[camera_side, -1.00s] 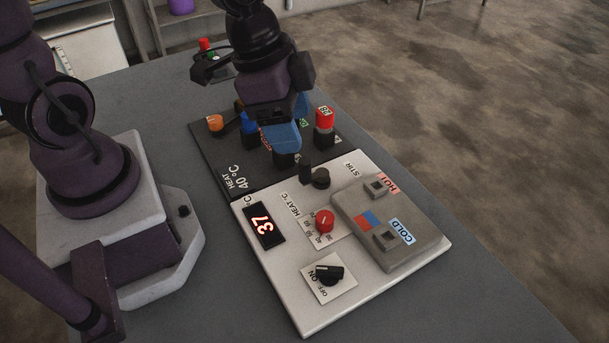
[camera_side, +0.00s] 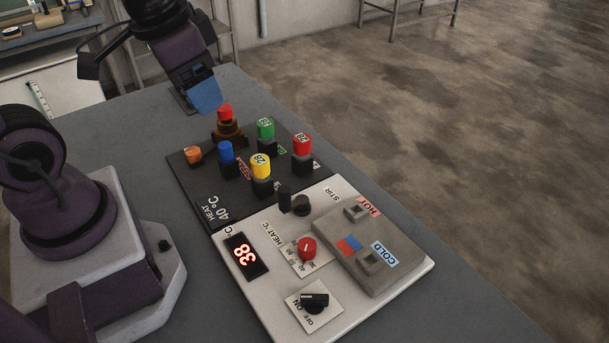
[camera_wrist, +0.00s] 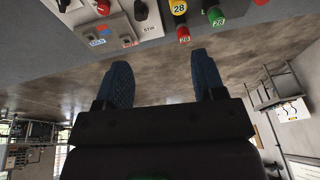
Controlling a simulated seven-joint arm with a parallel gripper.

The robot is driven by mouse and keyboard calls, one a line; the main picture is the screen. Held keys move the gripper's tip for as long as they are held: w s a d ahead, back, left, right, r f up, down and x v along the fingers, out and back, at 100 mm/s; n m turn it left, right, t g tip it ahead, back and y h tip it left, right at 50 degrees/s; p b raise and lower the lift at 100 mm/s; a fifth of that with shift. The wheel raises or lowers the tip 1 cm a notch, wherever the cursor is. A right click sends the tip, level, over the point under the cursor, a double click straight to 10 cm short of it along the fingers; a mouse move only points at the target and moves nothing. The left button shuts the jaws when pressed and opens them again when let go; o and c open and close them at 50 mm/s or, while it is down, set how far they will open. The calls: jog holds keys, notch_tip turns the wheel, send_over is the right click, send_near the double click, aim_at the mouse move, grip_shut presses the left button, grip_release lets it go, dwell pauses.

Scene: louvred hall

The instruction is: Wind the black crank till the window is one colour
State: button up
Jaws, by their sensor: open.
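The black crank (camera_side: 301,206) stands by the STIR label on the white panel, its upright handle just left of its hub. It also shows in the wrist view (camera_wrist: 140,11). The window (camera_side: 349,244) on the grey box, between the HOT and COLD labels, is part red and part blue. My gripper (camera_side: 206,97) is beyond the dark board at the table's far end, well away from the crank. In the wrist view its two blue fingers (camera_wrist: 163,80) are spread with nothing between them.
The display (camera_side: 244,256) reads 38. A red knob (camera_side: 306,248) and a black on-off switch (camera_side: 314,300) sit near the crank. Yellow (camera_side: 261,165), green (camera_side: 265,128), red (camera_side: 302,145) and other capped pieces crowd the dark board beyond it.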

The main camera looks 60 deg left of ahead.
jog(key=r+t, duration=0.1)
jog(key=s+r, duration=0.1)
jog(key=r, duration=0.1)
jog(key=s+r+t, duration=0.1)
jog(key=r, duration=0.1)
jog(key=shift+s+a+r+t+h, duration=0.2)
jog(key=shift+a+t+h, duration=0.1)
jog(key=shift+a+h, duration=0.1)
dwell(7.1)
